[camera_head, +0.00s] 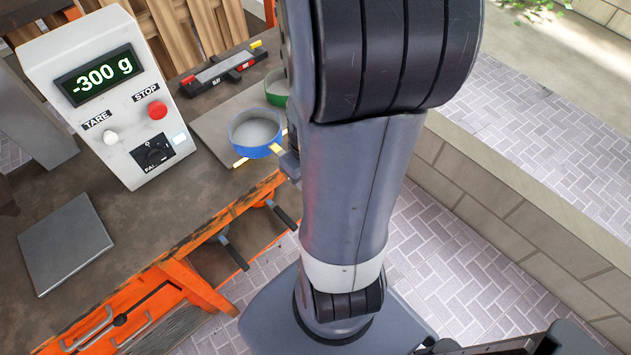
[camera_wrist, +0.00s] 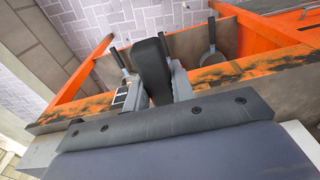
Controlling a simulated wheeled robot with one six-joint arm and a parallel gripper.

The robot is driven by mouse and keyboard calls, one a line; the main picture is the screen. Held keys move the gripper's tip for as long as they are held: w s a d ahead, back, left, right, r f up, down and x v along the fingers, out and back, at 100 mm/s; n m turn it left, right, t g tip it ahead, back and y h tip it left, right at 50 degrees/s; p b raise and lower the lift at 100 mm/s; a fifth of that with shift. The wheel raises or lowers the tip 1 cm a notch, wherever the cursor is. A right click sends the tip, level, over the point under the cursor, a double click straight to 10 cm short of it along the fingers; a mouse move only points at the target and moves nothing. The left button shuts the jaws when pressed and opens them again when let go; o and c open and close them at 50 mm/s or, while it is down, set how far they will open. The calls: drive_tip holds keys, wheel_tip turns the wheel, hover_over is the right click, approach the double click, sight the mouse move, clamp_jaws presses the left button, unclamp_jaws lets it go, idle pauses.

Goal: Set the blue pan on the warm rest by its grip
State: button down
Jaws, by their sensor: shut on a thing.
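The blue pan (camera_head: 243,139), round with a pale inside, is at the near edge of the grey plate (camera_head: 210,124) on the bench, in the head view. My gripper (camera_head: 290,162) is at its right, partly hidden by my arm. In the wrist view my gripper (camera_wrist: 152,92) is shut on a black grip (camera_wrist: 151,62); the pan itself is out of that view. I cannot tell whether the pan touches the plate. No rest is clearly marked as warm.
A green pan (camera_head: 275,84) stands behind the blue one. A white scale display (camera_head: 100,95) reads -300 g, and a grey square plate (camera_head: 65,243) lies at the left. A black bar with red and yellow ends (camera_head: 225,72) lies farther back. An orange frame (camera_head: 180,272) edges the bench.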

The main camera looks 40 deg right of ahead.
sight(276, 148)
drive_tip(key=w, duration=1.1)
drive_tip(key=shift+a+f, duration=0.2)
drive_tip(key=shift+f, duration=0.2)
drive_tip(key=shift+w+f+b, duration=0.1)
drive_tip(key=shift+f+b, duration=0.3)
drive_tip(key=shift+b, duration=0.05)
drive_tip(key=shift+f+b, duration=0.75)
drive_tip(key=shift+f, duration=0.1)
drive_tip(key=c, duration=1.1)
unclamp_jaws()
drive_tip(key=r, duration=0.7)
drive_tip(key=s+r, duration=0.1)
drive_tip(key=r, duration=0.2)
drive_tip(key=shift+r, duration=0.4)
drive_tip(key=shift+f, duration=0.1)
